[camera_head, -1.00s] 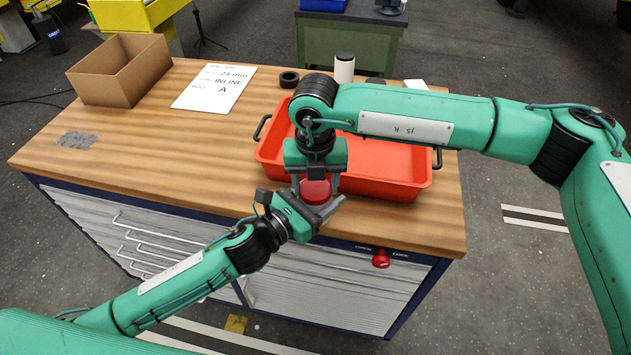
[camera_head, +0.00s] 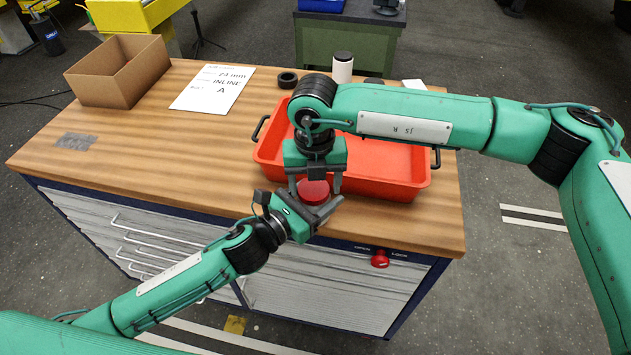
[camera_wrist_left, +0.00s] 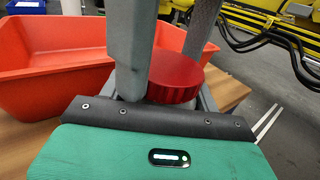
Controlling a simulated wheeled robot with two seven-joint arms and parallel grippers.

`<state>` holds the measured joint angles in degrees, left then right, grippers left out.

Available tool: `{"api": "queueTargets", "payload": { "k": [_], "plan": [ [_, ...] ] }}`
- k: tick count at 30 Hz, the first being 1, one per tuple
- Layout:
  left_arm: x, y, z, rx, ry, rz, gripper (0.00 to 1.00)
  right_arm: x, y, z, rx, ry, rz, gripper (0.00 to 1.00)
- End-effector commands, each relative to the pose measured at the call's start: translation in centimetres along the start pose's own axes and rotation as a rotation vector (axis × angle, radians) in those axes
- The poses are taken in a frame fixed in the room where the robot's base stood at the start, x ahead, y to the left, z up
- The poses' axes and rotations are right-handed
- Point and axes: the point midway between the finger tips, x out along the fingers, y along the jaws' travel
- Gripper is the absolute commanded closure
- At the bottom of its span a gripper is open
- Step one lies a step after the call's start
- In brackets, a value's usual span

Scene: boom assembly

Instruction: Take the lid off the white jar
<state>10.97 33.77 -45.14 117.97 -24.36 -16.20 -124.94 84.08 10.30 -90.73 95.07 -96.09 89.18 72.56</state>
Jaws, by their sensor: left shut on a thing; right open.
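A jar with a round red lid (camera_head: 313,191) stands at the front of the workbench, before the red tray; the red lid also shows in the left wrist view (camera_wrist_left: 174,76). Its body is mostly hidden by my grippers. My left gripper (camera_head: 314,203) reaches in from the front left and is shut on the jar below the lid. My right gripper (camera_head: 315,186) points down from above, open, with one finger on each side of the lid. I cannot tell whether those fingers touch it.
A red tray (camera_head: 270,150) lies right behind the jar. A white cylinder with a black top (camera_head: 343,69) and a black ring (camera_head: 287,80) stand farther back. A cardboard box (camera_head: 118,72) and a printed sheet (camera_head: 212,88) are at the back left.

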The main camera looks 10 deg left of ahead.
Motion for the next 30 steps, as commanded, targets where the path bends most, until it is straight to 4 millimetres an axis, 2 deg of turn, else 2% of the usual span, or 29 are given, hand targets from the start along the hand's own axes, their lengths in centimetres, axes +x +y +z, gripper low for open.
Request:
{"api": "queueTargets", "payload": {
  "k": [5,12,17,27,30],
  "plan": [
    [0.1,-0.4,0.2,-0.002,-0.005,-0.007,1.0,-0.7,0.6,-0.1,-0.007,-0.002,0.013,0.21],
    [0.1,-0.3,0.0,-0.003,0.0,-0.005,1.0,-3.8,0.5,-0.1,-0.008,-0.004,0.012,0.21],
    [0.0,-0.2,0.0,-0.002,-0.001,-0.004,1.0,-4.8,0.3,-0.1,0.004,0.0,0.008,0.24],
    [0.0,-0.1,0.1,-0.001,-0.002,-0.003,1.0,-7.6,0.2,-0.1,0.254,0.001,0.007,0.24],
    [0.0,-0.1,0.1,-0.001,-0.002,-0.002,1.0,-7.5,0.2,-0.1,0.288,0.003,0.004,0.24]
  ]
}}
